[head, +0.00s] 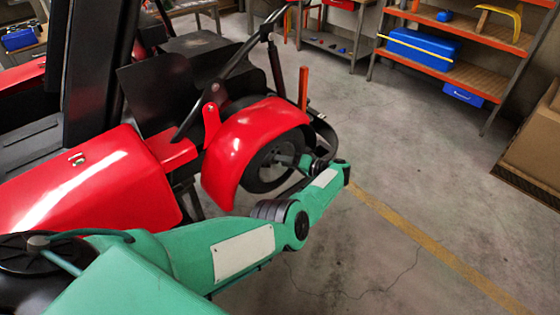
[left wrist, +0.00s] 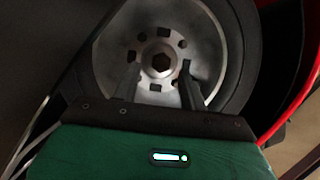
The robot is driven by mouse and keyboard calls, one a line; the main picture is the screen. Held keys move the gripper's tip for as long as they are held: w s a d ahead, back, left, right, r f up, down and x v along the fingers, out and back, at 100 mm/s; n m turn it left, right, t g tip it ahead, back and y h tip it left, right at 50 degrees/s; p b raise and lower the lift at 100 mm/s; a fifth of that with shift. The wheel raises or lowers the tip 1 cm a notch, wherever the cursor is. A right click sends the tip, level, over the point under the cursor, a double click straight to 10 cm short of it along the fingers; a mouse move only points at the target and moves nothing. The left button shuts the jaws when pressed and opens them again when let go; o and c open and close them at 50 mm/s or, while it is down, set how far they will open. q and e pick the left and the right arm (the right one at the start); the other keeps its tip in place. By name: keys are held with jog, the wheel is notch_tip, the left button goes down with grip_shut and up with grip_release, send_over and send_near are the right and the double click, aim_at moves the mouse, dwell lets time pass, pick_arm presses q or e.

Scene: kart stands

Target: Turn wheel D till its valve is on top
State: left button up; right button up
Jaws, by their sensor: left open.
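A wheel with a black tyre and grey rim (head: 262,168) sits under a red fender (head: 262,130) on the red kart. No letter shows on it, so I cannot confirm that it is wheel D. In the left wrist view the wheel's grey disc (left wrist: 202,62) fills the middle, with a hex hub and several slots around it. I cannot make out a valve. My left gripper (head: 284,159) points at the wheel face. Its two dark fingers stand apart in the left wrist view (left wrist: 160,84), either side below the hub. I cannot tell whether they touch the disc. My right gripper is not in view.
The fender's red edge (left wrist: 301,90) runs close on the right in the left wrist view. A shelf (head: 470,75) with blue boxes stands at the back right. A brown box (head: 535,145) is at the right edge. The floor (head: 400,160) between is clear.

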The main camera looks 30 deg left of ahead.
pick_arm(q)
jog(key=b+v, duration=0.2)
jog(key=v, duration=0.9)
